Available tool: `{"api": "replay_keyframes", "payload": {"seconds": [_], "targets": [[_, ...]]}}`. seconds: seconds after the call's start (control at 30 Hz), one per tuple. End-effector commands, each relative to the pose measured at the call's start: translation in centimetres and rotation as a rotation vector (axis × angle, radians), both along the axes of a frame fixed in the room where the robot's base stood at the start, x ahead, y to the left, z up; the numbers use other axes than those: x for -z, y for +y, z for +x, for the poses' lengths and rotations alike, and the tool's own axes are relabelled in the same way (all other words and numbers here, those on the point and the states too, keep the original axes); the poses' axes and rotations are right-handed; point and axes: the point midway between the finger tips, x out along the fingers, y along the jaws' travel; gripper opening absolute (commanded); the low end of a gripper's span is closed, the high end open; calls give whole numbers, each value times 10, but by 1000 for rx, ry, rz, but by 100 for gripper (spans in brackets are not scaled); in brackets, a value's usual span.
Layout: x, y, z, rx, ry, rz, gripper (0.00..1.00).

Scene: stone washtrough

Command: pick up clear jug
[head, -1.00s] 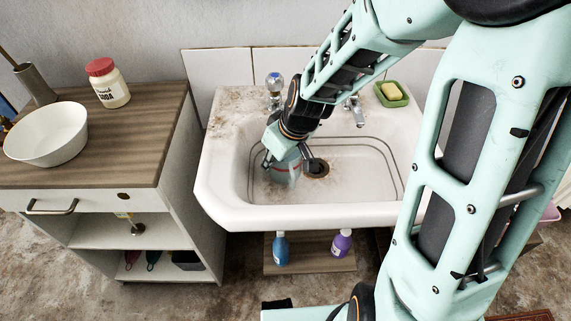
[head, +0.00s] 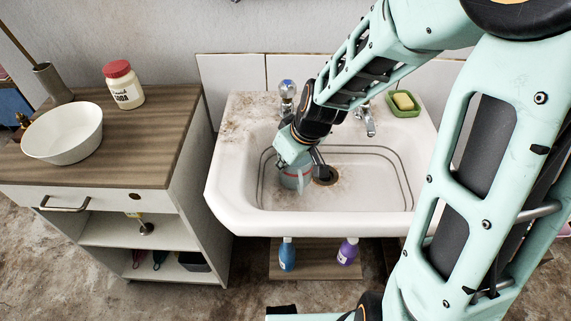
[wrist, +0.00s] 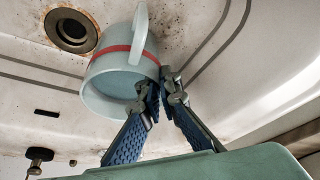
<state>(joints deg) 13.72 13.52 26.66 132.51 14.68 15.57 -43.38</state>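The clear jug (head: 292,181) is a pale, see-through vessel with a red band. In the head view it is in the left part of the sink basin, partly hidden by my gripper (head: 302,160). In the wrist view the jug (wrist: 108,68) shows its open mouth and its handle. My gripper (wrist: 161,84) has its fingertips close together at the jug's rim, one on each side of the wall. It looks shut on the jug's wall. I cannot tell whether the jug touches the basin floor.
The sink (head: 232,205) surrounds the jug, with a drain (head: 325,176) beside it and taps (head: 287,92) behind. A soap dish (head: 405,106) sits on the rim. A cabinet (head: 160,140) on the left bears a bowl (head: 63,145) and a jar (head: 123,90).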

Motion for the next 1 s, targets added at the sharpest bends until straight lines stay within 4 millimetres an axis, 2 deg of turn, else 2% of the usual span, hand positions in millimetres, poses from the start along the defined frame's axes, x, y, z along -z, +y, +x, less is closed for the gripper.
{"api": "replay_keyframes", "payload": {"seconds": [0.03,0.9,1.0], "targets": [[-9,0,1,0,-4,0,0],[-7,-51,-64,5,1,2,0],[-24,-49,-62,-1,-3,-1,0]]}}
